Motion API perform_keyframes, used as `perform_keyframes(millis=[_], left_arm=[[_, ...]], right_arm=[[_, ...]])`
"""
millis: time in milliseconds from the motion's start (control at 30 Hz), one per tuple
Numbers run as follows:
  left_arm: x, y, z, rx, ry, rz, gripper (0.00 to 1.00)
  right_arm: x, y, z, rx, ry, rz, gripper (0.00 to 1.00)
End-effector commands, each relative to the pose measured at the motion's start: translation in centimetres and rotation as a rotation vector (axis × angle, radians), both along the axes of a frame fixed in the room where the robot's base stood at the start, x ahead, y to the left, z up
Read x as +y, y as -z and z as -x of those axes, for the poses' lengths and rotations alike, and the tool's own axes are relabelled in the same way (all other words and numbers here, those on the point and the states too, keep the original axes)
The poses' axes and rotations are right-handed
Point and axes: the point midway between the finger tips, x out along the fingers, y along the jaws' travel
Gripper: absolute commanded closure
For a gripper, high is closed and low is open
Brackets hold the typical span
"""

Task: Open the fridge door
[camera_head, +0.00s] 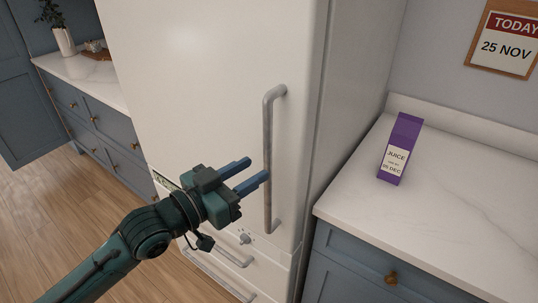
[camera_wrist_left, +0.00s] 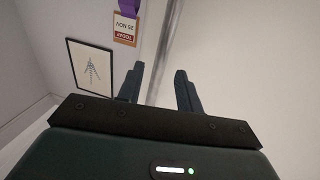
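The white fridge door (camera_head: 195,90) is closed and fills the middle of the head view. Its long vertical grey handle (camera_head: 267,150) runs along the door's right side. My left gripper (camera_head: 252,173) is open, its two blue fingers pointing at the lower half of the handle. The fingertips are very near the handle; I cannot tell if they touch it. In the left wrist view the handle (camera_wrist_left: 163,55) rises between the two dark fingers (camera_wrist_left: 160,75), which stand apart. My right gripper is in neither view.
Lower drawers with bar handles (camera_head: 215,272) sit under the door. Blue cabinets and a vase (camera_head: 64,38) are at left. Wooden floor is free in front.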

Motion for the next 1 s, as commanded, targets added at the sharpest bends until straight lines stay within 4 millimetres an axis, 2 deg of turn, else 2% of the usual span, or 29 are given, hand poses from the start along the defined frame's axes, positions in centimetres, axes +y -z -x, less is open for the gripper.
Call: perform_keyframes(millis=[100, 300, 667, 1000], left_arm=[[-1.8, -0.2, -1.6, 0.000, 0.000, 0.003, 0.64], [-3.5, -0.1, -3.2, 0.000, 0.000, 0.001, 0.64], [-3.9, 0.1, -3.6, -0.001, 0.000, -0.001, 0.64], [-3.9, 0.1, -3.6, 0.000, 0.000, 0.000, 0.90]], right_arm=[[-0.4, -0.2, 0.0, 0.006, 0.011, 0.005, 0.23], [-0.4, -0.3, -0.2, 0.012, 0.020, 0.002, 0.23], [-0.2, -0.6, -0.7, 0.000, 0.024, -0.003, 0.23], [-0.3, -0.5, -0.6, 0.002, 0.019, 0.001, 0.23]])
